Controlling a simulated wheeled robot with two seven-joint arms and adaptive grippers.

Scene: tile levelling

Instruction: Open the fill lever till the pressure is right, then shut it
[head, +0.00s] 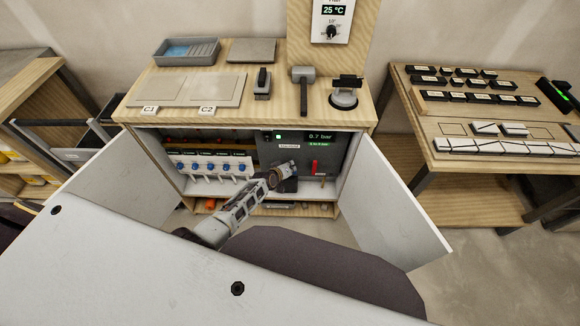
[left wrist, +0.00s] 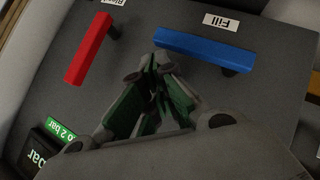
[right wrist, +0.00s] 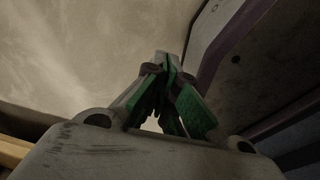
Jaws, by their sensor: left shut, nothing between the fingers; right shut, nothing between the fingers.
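The blue fill lever (left wrist: 205,47) lies beside an upside-down "Fill" label (left wrist: 222,22) in the left wrist view. My left gripper (left wrist: 160,65) is shut and empty, its tips close to the lever's near end; I cannot tell whether they touch. In the head view the left gripper (head: 287,172) is inside the open cabinet in front of the dark panel (head: 272,145), and it hides the blue lever. The pressure display (head: 320,136) reads 0.7 bar, with a green range line below. My right gripper (right wrist: 165,65) is shut and empty, away from the panel.
A red lever (left wrist: 88,48) is beside the blue one and also shows in the head view (head: 315,167). Blue-knobbed valves (head: 210,168) stand left of the panel. Open white doors (head: 120,185) flank the cabinet. A bench with dark blocks (head: 470,85) stands right.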

